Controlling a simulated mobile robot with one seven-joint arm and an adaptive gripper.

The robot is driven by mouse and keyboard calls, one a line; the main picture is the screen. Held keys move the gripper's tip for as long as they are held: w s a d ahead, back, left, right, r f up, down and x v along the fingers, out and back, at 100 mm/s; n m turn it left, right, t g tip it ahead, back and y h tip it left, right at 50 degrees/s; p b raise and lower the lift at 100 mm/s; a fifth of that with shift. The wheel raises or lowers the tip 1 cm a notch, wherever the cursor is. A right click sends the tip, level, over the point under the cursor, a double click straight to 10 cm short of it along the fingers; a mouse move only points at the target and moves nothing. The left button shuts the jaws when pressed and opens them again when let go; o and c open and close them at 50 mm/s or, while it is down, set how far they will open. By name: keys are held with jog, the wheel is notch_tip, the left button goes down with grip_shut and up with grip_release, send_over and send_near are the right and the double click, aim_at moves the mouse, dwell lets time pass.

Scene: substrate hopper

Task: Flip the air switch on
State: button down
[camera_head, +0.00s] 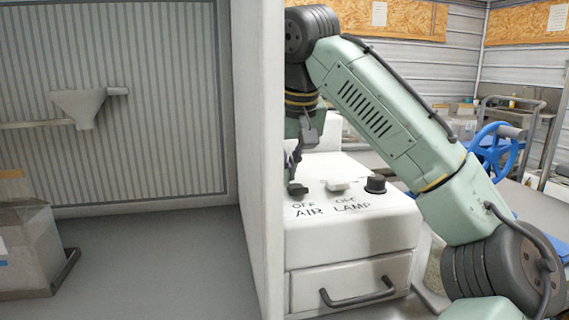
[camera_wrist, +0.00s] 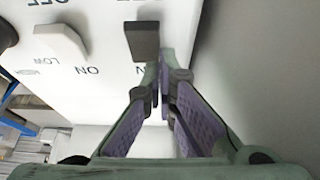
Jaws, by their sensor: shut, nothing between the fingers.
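The air switch is a dark lever (camera_head: 298,188) on the sloped top of a white cabinet, above the printed words OFF and AIR. In the wrist view the dark lever (camera_wrist: 142,40) lies just up and left of my fingertips. My gripper (camera_head: 294,165) is over the left part of the panel, pointing down, partly hidden by the white wall edge. In the wrist view my gripper (camera_wrist: 164,68) is shut and empty, its tips beside the ON-side end of the lever. I cannot tell whether they touch it.
A white lamp switch (camera_head: 337,185) and a black knob (camera_head: 375,184) sit right of the air switch. A drawer handle (camera_head: 358,292) is below. A white upright wall (camera_head: 258,150) stands close on the left. A blue handwheel (camera_head: 495,148) is behind my arm.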

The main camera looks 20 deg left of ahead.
jog(key=shift+w+d+f, duration=0.1)
jog(key=shift+w+f, duration=0.15)
jog(key=shift+w, duration=0.05)
jog(key=shift+s+d+r, duration=0.15)
jog(key=shift+s+d, duration=0.25)
jog(key=shift+s, duration=0.2)
jog(key=shift+r, duration=0.15)
